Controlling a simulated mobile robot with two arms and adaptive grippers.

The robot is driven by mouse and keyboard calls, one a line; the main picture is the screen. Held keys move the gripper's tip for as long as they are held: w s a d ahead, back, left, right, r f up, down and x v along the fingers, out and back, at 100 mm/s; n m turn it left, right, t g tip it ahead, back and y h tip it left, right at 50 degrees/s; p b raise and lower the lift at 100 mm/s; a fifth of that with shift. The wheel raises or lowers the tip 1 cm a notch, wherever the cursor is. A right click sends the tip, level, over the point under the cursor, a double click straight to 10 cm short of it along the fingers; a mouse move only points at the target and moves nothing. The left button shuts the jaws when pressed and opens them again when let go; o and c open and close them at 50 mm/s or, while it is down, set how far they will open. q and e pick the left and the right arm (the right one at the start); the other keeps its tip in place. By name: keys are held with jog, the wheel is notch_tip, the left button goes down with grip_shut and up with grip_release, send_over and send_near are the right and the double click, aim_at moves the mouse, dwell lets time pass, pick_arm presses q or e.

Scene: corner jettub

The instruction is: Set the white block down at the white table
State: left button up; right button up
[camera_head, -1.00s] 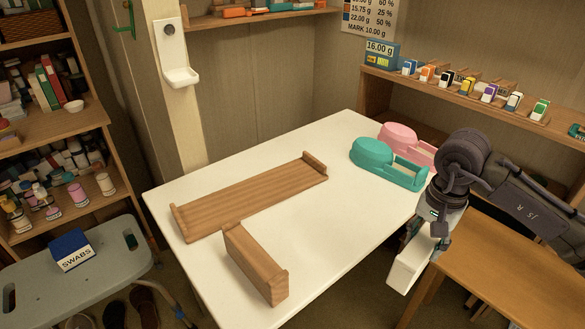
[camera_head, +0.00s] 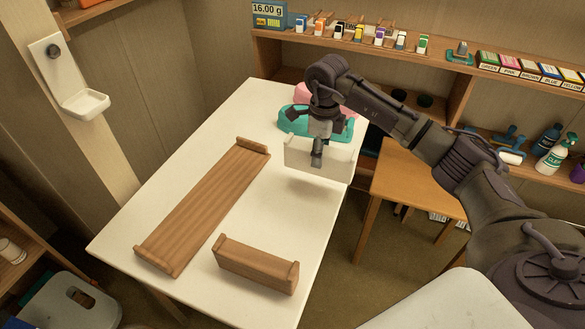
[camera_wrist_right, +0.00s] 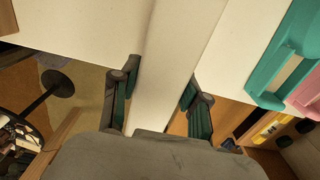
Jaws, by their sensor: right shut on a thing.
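My right gripper (camera_head: 316,152) is shut on the white block (camera_head: 338,161) and holds it over the right side of the white table (camera_head: 205,145). A soft shadow lies on the table below the block, so it looks held a little above the top. In the right wrist view the white block (camera_wrist_right: 168,75) is a long pale bar between the two fingers (camera_wrist_right: 157,92), and the white table (camera_wrist_right: 75,25) shows beyond it. My left gripper is not in view.
A long wooden tray (camera_head: 205,205) and a shorter wooden piece (camera_head: 254,268) occupy the table's left and near parts. A teal holder (camera_head: 294,121) and a pink one (camera_head: 316,94) sit just behind the block. A wooden side table (camera_head: 410,182) stands at right. Bare tabletop lies between.

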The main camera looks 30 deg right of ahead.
jog(key=a+f, duration=0.1)
jog(key=f, duration=0.1)
jog(key=w+a+f, duration=0.1)
jog(key=a+f, duration=0.1)
jog(key=a+f+p, duration=0.1)
jog(key=f, duration=0.1)
jog(key=shift+w+a+f, duration=0.25)
jog(key=shift+a+f, duration=0.05)
jog(key=shift+a, duration=0.1)
jog(key=shift+f, duration=0.1)
jog(key=shift+f, duration=0.15)
jog(key=o, duration=1.3)
